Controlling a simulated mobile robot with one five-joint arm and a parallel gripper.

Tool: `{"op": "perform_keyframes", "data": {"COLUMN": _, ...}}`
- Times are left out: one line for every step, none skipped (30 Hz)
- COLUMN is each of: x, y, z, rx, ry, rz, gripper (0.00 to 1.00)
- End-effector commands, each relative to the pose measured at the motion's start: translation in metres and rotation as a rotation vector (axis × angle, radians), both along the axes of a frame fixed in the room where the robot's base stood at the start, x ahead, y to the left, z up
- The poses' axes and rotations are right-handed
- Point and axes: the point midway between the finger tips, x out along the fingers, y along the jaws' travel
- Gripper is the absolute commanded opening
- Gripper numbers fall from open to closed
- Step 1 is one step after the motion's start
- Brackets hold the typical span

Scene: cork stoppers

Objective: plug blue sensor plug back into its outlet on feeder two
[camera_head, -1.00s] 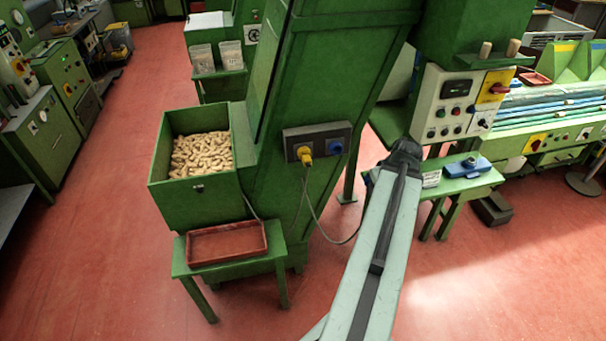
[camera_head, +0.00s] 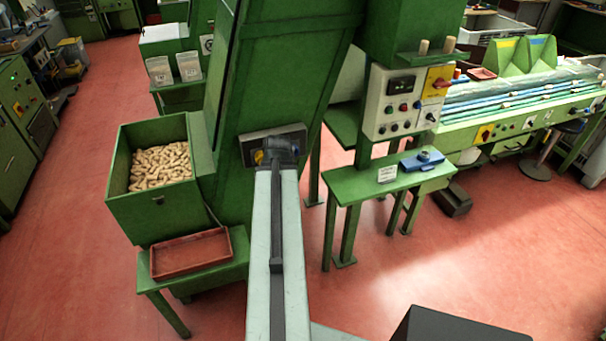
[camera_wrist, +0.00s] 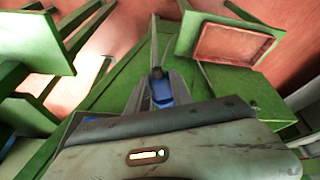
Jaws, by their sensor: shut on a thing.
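In the wrist view my gripper (camera_wrist: 158,88) is shut on the blue plug (camera_wrist: 161,91), which sits between the two fingers. In the head view my dark wrist covers most of the grey outlet plate (camera_head: 300,133) on the green feeder (camera_head: 270,90). A bit of the yellow plug (camera_head: 259,157) shows left of my wrist. The blue outlet, my fingertips and the held plug are hidden there. I cannot tell whether the plug touches the outlet.
A green bin of corks (camera_head: 160,167) stands left of the feeder, above a red tray (camera_head: 190,254) on a low green stand. A green side table (camera_head: 350,186) with a blue device (camera_head: 422,161) stands right, below a control panel (camera_head: 408,100). Red floor is open between.

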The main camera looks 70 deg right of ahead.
Motion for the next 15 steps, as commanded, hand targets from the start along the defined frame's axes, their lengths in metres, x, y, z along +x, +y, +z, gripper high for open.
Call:
{"op": "perform_keyframes", "data": {"x": -0.011, "y": -0.01, "z": 0.001, "rx": -0.034, "ry": 0.039, "rz": -0.046, "gripper": 0.0}}
{"op": "perform_keyframes", "data": {"x": -0.019, "y": -0.017, "z": 0.002, "rx": -0.059, "ry": 0.068, "rz": -0.081, "gripper": 0.0}}
{"op": "perform_keyframes", "data": {"x": -0.031, "y": -0.026, "z": 0.003, "rx": -0.093, "ry": 0.11, "rz": -0.13, "gripper": 0.0}}
{"op": "perform_keyframes", "data": {"x": -0.04, "y": -0.032, "z": 0.005, "rx": -0.12, "ry": 0.14, "rz": -0.166, "gripper": 0.0}}
{"op": "perform_keyframes", "data": {"x": -0.049, "y": -0.038, "z": 0.007, "rx": -0.145, "ry": 0.171, "rz": -0.2, "gripper": 0.0}}
{"op": "perform_keyframes", "data": {"x": -0.059, "y": -0.047, "z": 0.011, "rx": -0.176, "ry": 0.213, "rz": -0.245, "gripper": 0.0}}
{"op": "perform_keyframes", "data": {"x": -0.066, "y": -0.055, "z": 0.013, "rx": -0.196, "ry": 0.245, "rz": -0.276, "gripper": 0.0}}
{"op": "perform_keyframes", "data": {"x": -0.072, "y": -0.061, "z": 0.016, "rx": -0.213, "ry": 0.274, "rz": -0.304, "gripper": 0.0}}
{"op": "perform_keyframes", "data": {"x": -0.08, "y": -0.068, "z": 0.019, "rx": -0.233, "ry": 0.308, "rz": -0.334, "gripper": 0.0}}
{"op": "perform_keyframes", "data": {"x": -0.084, "y": -0.072, "z": 0.021, "rx": -0.244, "ry": 0.329, "rz": -0.351, "gripper": 0.0}}
{"op": "perform_keyframes", "data": {"x": -0.088, "y": -0.075, "z": 0.023, "rx": -0.253, "ry": 0.347, "rz": -0.365, "gripper": 0.0}}
{"op": "perform_keyframes", "data": {"x": -0.092, "y": -0.077, "z": 0.024, "rx": -0.26, "ry": 0.363, "rz": -0.378, "gripper": 0.0}}
{"op": "perform_keyframes", "data": {"x": -0.094, "y": -0.078, "z": 0.025, "rx": -0.264, "ry": 0.37, "rz": -0.384, "gripper": 0.0}}
{"op": "perform_keyframes", "data": {"x": -0.095, "y": -0.078, "z": 0.025, "rx": -0.266, "ry": 0.375, "rz": -0.387, "gripper": 0.0}}
{"op": "perform_keyframes", "data": {"x": -0.095, "y": -0.078, "z": 0.025, "rx": -0.267, "ry": 0.375, "rz": -0.387, "gripper": 0.0}}
